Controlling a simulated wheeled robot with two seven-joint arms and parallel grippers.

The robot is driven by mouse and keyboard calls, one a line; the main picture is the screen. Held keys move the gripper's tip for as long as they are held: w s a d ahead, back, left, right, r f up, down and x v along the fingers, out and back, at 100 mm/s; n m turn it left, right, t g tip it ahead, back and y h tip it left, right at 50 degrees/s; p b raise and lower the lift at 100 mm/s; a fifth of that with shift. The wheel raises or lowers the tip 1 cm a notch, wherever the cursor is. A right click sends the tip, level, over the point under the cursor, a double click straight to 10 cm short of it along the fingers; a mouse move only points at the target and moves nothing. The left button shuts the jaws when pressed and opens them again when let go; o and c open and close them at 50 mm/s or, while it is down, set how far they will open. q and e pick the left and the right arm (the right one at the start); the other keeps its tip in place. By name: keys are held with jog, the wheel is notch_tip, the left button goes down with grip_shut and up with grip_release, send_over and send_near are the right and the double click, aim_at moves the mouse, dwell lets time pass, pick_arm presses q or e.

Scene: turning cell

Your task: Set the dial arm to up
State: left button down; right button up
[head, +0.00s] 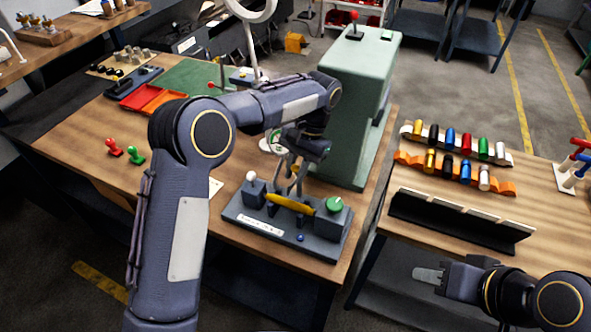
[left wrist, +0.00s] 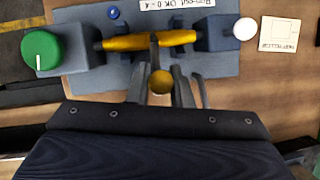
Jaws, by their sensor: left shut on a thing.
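A grey test fixture (head: 262,228) stands on the left bench. It carries a yellow bar (head: 310,209), a green knob (head: 334,204) with a white line, a white ball (head: 251,176) and a blue button (head: 300,238). In the left wrist view, a dark arm with a brass ball end (left wrist: 161,82) comes off the middle of the yellow bar. I take this for the dial arm. My left gripper (head: 296,188) is shut on it, one finger on each side. My forearm and fingers partly hide it in the head view. My right gripper (head: 428,275) is away from the fixture, low at right; its opening is unclear.
A tall pale green machine (head: 349,110) stands close behind the fixture. Red and green stamps (head: 124,151) and a red tray (head: 153,98) are on the left bench. The right bench has racks of coloured cylinders (head: 455,170) and a black angled holder (head: 455,224).

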aim_at(296, 167)
pick_arm(q)
jog(key=c, duration=1.4)
grip_release()
jog(key=shift+o, duration=0.2)
jog(key=shift+r+b, duration=0.4)
jog(key=shift+r, duration=0.05)
jog(key=r, duration=0.1)
jog(key=r+b, duration=0.1)
jog(key=r, duration=0.1)
jog(key=shift+s+d, duration=0.1)
jog(key=shift+s, duration=0.3)
jog(key=s+d+r+b, duration=0.1)
jog(key=s+r+b, duration=0.3)
jog(key=s+r, duration=0.5)
jog(key=shift+s+d, duration=0.15)
jog(key=shift+s, duration=1.95)
